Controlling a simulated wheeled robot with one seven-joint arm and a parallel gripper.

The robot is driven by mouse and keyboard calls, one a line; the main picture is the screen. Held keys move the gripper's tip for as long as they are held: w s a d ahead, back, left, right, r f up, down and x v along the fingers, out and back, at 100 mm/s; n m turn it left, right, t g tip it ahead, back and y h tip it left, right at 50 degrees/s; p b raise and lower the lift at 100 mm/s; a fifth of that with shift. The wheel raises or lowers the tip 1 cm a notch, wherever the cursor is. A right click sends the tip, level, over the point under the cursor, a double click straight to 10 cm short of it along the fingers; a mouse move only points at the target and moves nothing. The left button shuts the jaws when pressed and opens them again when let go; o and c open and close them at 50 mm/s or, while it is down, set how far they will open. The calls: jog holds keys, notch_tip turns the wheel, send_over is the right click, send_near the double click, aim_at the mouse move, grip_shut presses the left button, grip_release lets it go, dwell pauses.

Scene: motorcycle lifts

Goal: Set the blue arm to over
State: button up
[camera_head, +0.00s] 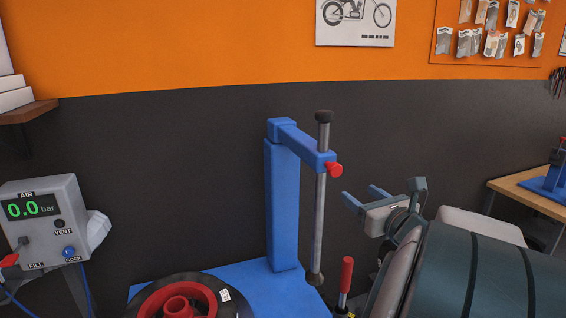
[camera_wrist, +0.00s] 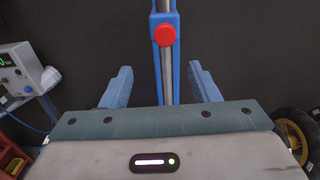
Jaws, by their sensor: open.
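The blue arm (camera_head: 303,143) reaches out from the top of a blue column (camera_head: 283,205) toward the front right. It carries an upright grey rod (camera_head: 320,210) with a black top and a red knob (camera_head: 334,169) at its end. The rod's foot hangs at the right of the red-hubbed wheel (camera_head: 183,297). My gripper (camera_head: 366,198) is open and empty, to the right of the rod and below the red knob. In the wrist view the blue arm's end with the red knob (camera_wrist: 165,36) stands beyond the two blue fingers (camera_wrist: 160,85), between them in the picture.
An air box (camera_head: 42,222) reading 0.0 bar stands at the left. A lever with a red handle (camera_head: 346,274) rises near the rod's foot. A wooden bench (camera_head: 530,196) is at the right. A dark wall is behind the column.

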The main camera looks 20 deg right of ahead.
aim_at(337, 173)
jog(key=w+p, duration=0.1)
jog(key=w, duration=0.3)
jog(key=w+d+p, duration=0.1)
jog(key=w, duration=0.4)
jog(key=w+p, duration=0.1)
jog(key=w, duration=0.3)
jog(key=shift+w+d+r, duration=0.15)
jog(key=shift+w+r, duration=0.05)
jog(key=shift+w, duration=0.1)
grip_shut()
